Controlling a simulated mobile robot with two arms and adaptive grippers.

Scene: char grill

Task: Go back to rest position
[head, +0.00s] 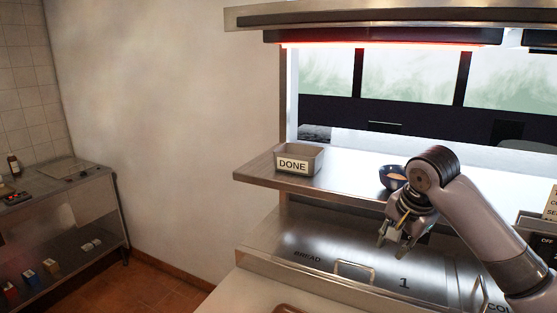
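My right arm comes in from the right side of the head view. Its gripper (394,241) points down over the steel counter lids, in front of the pass shelf (340,184). The two fingers are apart, and I see nothing held between them. A dark blue bowl (386,178) with pale contents stands on the shelf just behind the gripper, partly hidden by my arm. My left gripper is not in view.
A grey bin marked DONE (312,160) stands on the shelf's left part. Below are steel lids (322,238) with handles. A brown tray edge (290,309) shows at the bottom. A side table (98,172) stands far left. A heat lamp (385,36) hangs above the shelf.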

